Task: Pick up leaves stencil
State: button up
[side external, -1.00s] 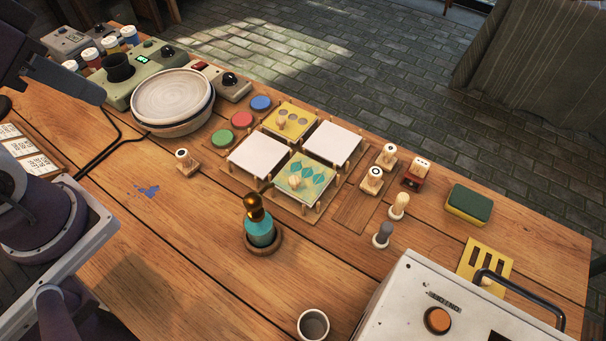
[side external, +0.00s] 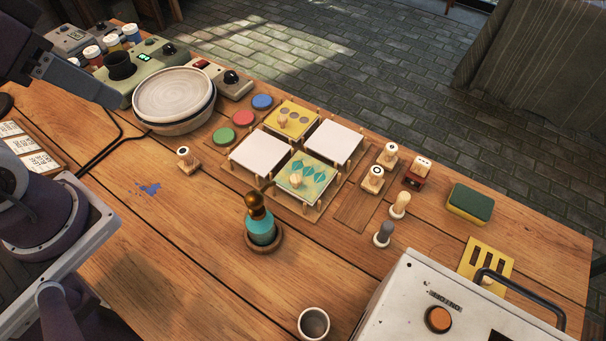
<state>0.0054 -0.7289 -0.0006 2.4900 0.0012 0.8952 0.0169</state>
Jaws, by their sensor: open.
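The leaves stencil (side external: 322,176) is a pale yellow-green card with teal leaf shapes and a light wooden knob. It lies flat in the near right place of a wooden rack (side external: 300,213) with short pegs around it. Nothing touches it. My gripper (side external: 112,98) is at the upper left, dark and partly cut off by the picture edge. It is open, far from the stencil and above the table. Its separate fingertips are hard to make out, and I see nothing held in it.
A yellow stencil with round holes (side external: 301,122) and two white squares (side external: 257,154) share the rack. A teal bottle (side external: 260,230) stands just in front of it. Stamps (side external: 373,180) stand to its right. A plate (side external: 172,95) is behind left. The table's front left is mostly clear.

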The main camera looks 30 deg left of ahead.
jog(key=w+d+m+g, duration=0.1)
jog(key=w+d+m, duration=0.1)
jog(key=w+m, duration=0.35)
jog(key=m+g, duration=0.5)
jog(key=m, duration=0.7)
send_over(296, 178)
jog(key=f, duration=2.5)
jog(key=shift+s+d+f, duration=0.15)
jog(key=shift+s+f, duration=0.1)
jog(key=shift+s, duration=0.05)
jog(key=f, duration=0.7)
jog(key=shift+w, duration=0.3)
grip_shut()
